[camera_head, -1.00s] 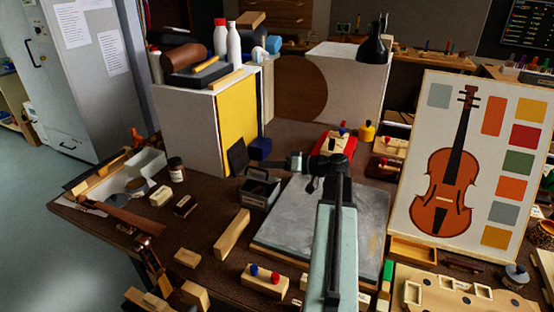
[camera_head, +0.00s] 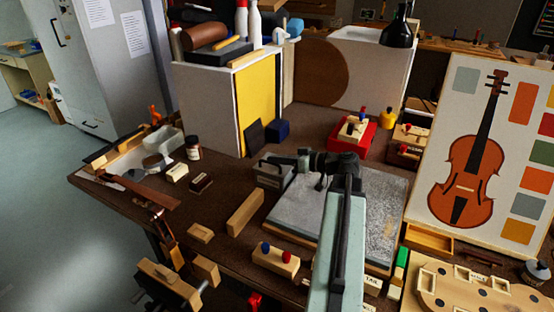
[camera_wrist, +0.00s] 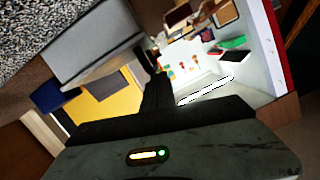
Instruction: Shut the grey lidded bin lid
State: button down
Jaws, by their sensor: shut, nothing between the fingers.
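The grey lidded bin (camera_head: 268,178) stands on the brown bench, left of the grey slab. Its grey wall also shows close up in the wrist view (camera_wrist: 92,45). Its top is dark and partly covered by my gripper, so I cannot tell the lid's angle. My gripper (camera_head: 282,161) is shut and empty, at the bin's upper right edge in the head view. In the wrist view my dark fingers (camera_wrist: 157,95) show just right of and below the bin; I cannot tell whether they touch it.
A dark panel (camera_head: 254,137) and a blue block (camera_head: 278,130) stand behind the bin by a yellow board (camera_head: 256,100). A grey slab (camera_head: 300,200) lies right of it. Wooden blocks (camera_head: 245,212) lie in front. A red box (camera_head: 352,135) stands behind my arm.

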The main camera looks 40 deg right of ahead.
jog(key=shift+s+f, duration=0.1)
notch_tip(320, 180, up, 5)
jog(key=p, duration=0.5)
jog(key=p+v, duration=0.1)
jog(key=v, duration=0.9)
jog(key=shift+d+f, duration=0.35)
jog(key=shift+f, duration=0.05)
